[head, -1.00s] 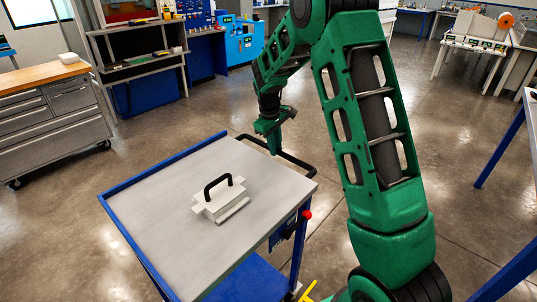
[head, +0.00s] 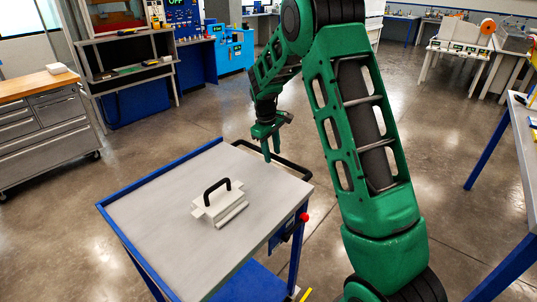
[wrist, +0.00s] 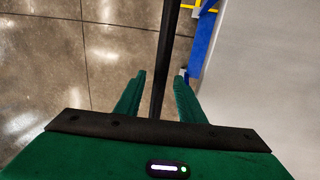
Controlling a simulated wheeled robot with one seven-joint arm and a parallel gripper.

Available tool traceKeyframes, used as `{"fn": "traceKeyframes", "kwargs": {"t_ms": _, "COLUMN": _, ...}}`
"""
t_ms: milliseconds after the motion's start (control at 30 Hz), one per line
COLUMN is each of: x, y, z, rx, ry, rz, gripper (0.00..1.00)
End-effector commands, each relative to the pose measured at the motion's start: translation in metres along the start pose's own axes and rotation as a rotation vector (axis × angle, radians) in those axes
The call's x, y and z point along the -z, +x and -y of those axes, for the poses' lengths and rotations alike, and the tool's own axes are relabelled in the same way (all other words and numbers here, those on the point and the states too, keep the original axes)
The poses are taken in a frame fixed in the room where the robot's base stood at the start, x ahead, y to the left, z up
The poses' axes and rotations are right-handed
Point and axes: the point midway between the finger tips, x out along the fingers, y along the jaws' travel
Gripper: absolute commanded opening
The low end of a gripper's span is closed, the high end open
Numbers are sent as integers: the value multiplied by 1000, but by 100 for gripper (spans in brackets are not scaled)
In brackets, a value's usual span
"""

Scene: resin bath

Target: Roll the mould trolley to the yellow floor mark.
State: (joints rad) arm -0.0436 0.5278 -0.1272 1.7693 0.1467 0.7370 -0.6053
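The mould trolley stands in front of me with a grey top (head: 150,225) and blue frame. A pale mould (head: 217,208) with a black grip sits on the top. The trolley's black push bar (head: 290,163) runs along its far right edge. My gripper (head: 272,150) points down at this bar. In the wrist view the bar (wrist: 166,55) passes between the fingers of my gripper (wrist: 158,90), with gaps on both sides. A yellow strip (head: 306,295) shows low beside the trolley's near leg, and yellow also shows in the wrist view (wrist: 207,10). I cannot tell whether this is the floor mark.
A red knob (head: 304,217) is on the trolley's right corner. A drawer cabinet (head: 45,135) stands at the left and a grey shelf unit (head: 130,70) behind. A blue-legged table (head: 485,150) is at the right. The floor between is clear.

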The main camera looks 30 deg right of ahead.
Motion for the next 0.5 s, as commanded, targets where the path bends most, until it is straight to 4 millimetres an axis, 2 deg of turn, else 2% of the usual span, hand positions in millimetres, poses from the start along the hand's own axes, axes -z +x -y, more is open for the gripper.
{"fn": "traceKeyframes", "kwargs": {"t_ms": 167, "x": 1, "y": -5, "z": 0, "rx": -1, "ry": -1, "rz": -3, "gripper": 36}}
{"fn": "traceKeyframes", "kwargs": {"t_ms": 267, "x": 1, "y": -16, "z": 0, "rx": -1, "ry": -1, "rz": -4, "gripper": 36}}
{"fn": "traceKeyframes", "kwargs": {"t_ms": 500, "x": 1, "y": -61, "z": 1, "rx": -2, "ry": -1, "rz": -5, "gripper": 36}}
